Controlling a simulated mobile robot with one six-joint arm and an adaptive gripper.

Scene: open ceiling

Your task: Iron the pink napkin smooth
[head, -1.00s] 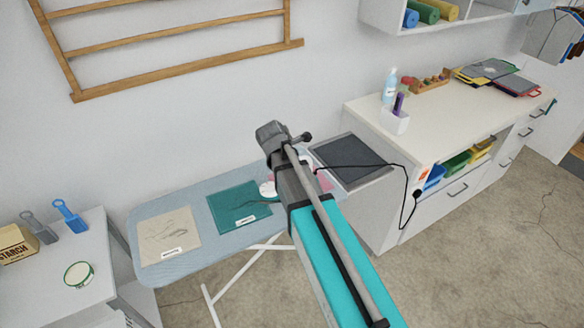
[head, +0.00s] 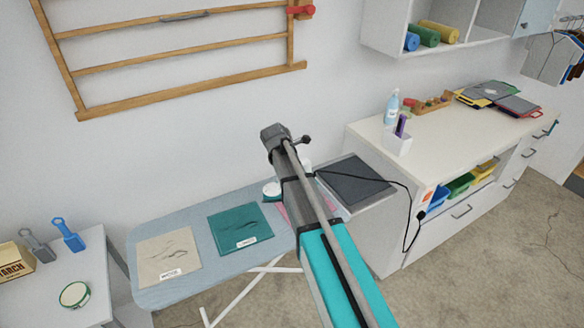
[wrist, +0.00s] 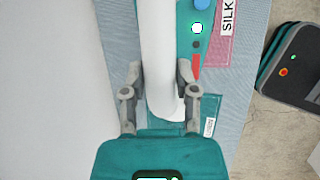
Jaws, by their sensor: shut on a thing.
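The pink napkin (wrist: 218,55) lies on the pale blue ironing board (wrist: 245,75) and carries a label reading SILK. In the head view only a thin pink strip (head: 283,212) shows beside my arm. In the wrist view my gripper (wrist: 159,78) is shut on the white handle (wrist: 157,40) of an iron with a teal body (wrist: 186,25). The iron is over or beside the napkin's left part and hides some of it. Its soleplate is hidden, so I cannot tell whether it touches the cloth. In the head view my arm hides the gripper.
A teal napkin (head: 239,228) and a beige napkin (head: 167,257) lie to the left on the board. A dark pad (head: 353,182) is at the board's right end. A black cord (head: 400,184) runs to the cabinet (head: 440,142). A white side table (head: 70,250) stands left.

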